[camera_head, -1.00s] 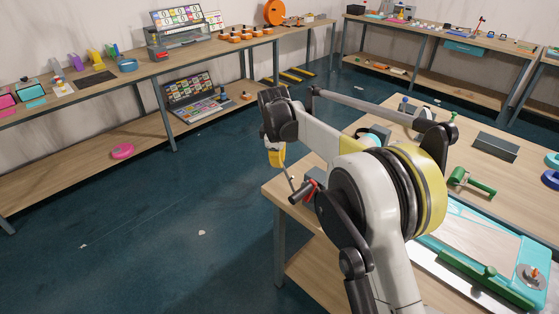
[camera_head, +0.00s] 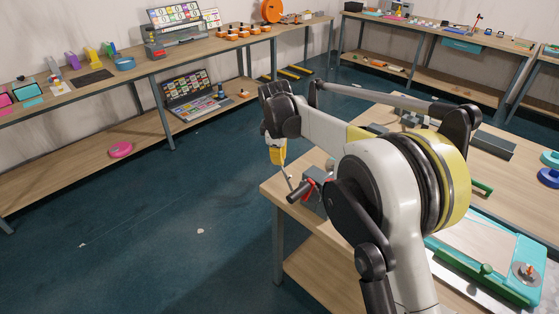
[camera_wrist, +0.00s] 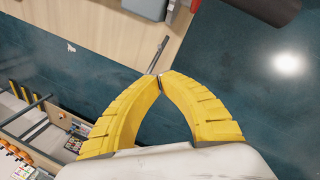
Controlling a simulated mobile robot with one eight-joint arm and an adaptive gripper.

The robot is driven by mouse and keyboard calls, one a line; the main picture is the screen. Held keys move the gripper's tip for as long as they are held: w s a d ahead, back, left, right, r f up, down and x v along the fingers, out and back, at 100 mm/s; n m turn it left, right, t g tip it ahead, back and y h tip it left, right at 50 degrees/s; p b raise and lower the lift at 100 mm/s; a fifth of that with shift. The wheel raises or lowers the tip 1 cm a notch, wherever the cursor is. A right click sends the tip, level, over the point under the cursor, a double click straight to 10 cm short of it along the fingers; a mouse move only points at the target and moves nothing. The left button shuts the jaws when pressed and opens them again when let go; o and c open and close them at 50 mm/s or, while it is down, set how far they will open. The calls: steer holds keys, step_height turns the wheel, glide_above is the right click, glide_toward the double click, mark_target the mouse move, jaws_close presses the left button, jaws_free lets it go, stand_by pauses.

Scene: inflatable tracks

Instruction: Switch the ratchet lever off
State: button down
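In the head view, the ratchet device sits at the near left corner of the right-hand table, with a red part (camera_head: 309,189), a black cylindrical grip and a thin metal rod lever (camera_head: 289,180) slanting up beyond the table edge. My gripper (camera_head: 277,161) has yellow fingers and hangs just above the rod's upper end. In the wrist view, the curved fingers of my gripper (camera_wrist: 160,76) meet at their tips. The lever rod (camera_wrist: 160,50) runs down to those tips; whether it is between or behind them cannot be told. The device's grey body (camera_wrist: 146,7) is at the top.
The table (camera_head: 285,188) carries a turquoise-framed board (camera_head: 480,240) and a grey block (camera_head: 494,144) to the right of my arm. A long workbench (camera_head: 80,97) stands along the left wall. Open dark floor (camera_head: 200,215) lies left of the gripper.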

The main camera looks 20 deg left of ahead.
steer(key=p+v, duration=0.3)
steer(key=v, duration=0.4)
steer(key=shift+d, duration=0.1)
steer(key=s+d+r+m+t+b, duration=0.1)
steer(key=s+d+r+m+b, duration=0.15)
steer(key=d, duration=0.65)
steer(key=s+d+r+m+b, duration=0.1)
steer(key=s+d+r+m, duration=0.25)
steer(key=d, duration=0.55)
steer(key=s+d+r+m+t+b, duration=0.1)
steer(key=s+d+r+m, duration=0.15)
steer(key=d, duration=0.65)
steer(key=s+d+f+m+b, duration=0.1)
steer(key=s+d+f+m, duration=0.2)
steer(key=s+d, duration=0.3)
steer(key=s+d+f+m+t+b, duration=0.1)
steer(key=s+d+f+m+b, duration=0.1)
steer(key=s+d, duration=0.4)
steer(key=s+d+f+m+t+b, duration=0.1)
steer(key=s+d+f+m, duration=0.4)
steer(key=s+d+m, duration=0.1)
steer(key=shift+s+b, duration=0.35)
steer(key=shift+s, duration=0.4)
